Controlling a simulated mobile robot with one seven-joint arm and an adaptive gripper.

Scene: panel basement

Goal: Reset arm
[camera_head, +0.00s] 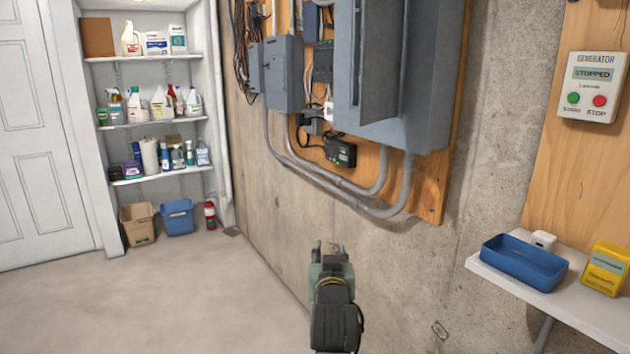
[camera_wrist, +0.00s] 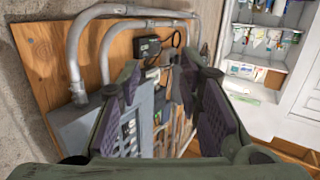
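My gripper (camera_head: 330,250) stands in the lower middle of the head view, in front of the concrete wall and below the grey electrical panel (camera_head: 405,70). In the wrist view, the two dark green fingers of my gripper (camera_wrist: 170,75) with purple-grey pads are spread apart. Nothing is held between them; the grey panel and its breakers show through the gap. The wrist view looks upside down, with the panel's conduits (camera_wrist: 125,20) at the top. No contact between my gripper and the panel shows.
A white shelf at right holds a blue tray (camera_head: 523,262) and a yellow box (camera_head: 605,268), below the generator control (camera_head: 594,86) reading STOPPED. At the far left, shelves (camera_head: 150,122) hold bottles above a cardboard box (camera_head: 138,224) and a blue bin (camera_head: 177,217). The left floor is clear.

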